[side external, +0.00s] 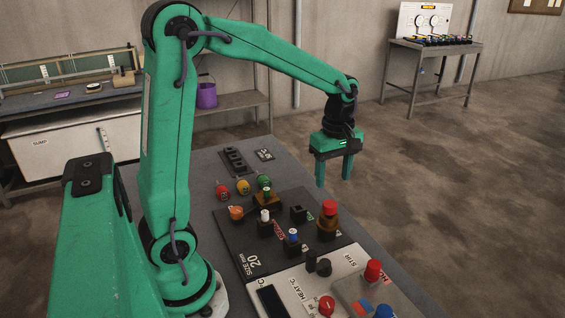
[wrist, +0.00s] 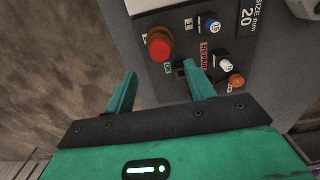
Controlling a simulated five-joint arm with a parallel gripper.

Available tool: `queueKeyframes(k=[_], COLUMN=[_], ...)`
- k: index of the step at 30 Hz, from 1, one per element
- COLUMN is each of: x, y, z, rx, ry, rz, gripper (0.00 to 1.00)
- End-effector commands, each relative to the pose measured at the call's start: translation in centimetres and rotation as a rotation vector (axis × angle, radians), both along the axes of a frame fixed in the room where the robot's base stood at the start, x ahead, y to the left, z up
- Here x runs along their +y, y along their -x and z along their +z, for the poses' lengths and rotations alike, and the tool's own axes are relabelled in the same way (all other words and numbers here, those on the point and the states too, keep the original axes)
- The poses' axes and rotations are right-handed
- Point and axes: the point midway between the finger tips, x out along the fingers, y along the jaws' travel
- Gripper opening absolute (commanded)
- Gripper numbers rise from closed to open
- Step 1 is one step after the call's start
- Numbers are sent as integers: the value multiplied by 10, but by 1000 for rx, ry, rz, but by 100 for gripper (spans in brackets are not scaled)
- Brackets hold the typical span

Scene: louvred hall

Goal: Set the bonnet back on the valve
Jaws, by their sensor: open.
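My gripper (side external: 333,182) is open and empty, pointing down and held above the bench's far right edge in the side view. Its fingers show apart in the wrist view (wrist: 160,76). A red-topped brown-gold piece (side external: 327,224) stands upright on the dark board, below the gripper; its round red top (wrist: 159,42) shows beyond the fingertips in the wrist view. A small black block (side external: 298,214) sits beside it. I cannot tell for certain which piece is the bonnet and which the valve.
The dark board (side external: 250,242) also carries white-topped (side external: 265,224), blue-topped (side external: 292,240) and orange (side external: 236,212) pieces. Red, yellow and green (side external: 263,183) pieces stand behind it. A pale control panel (side external: 290,285) is in front. Floor lies open to the right.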

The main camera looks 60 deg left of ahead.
Motion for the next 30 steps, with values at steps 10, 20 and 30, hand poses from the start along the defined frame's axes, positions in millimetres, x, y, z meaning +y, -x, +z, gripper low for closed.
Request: queueKeyframes(k=[10, 20, 30], x=[0, 0, 0], y=[0, 0, 1], z=[-16, -46, -79], rx=[2, 3, 2], ry=[0, 0, 0], rz=[-1, -2, -2], gripper=[55, 55, 55])
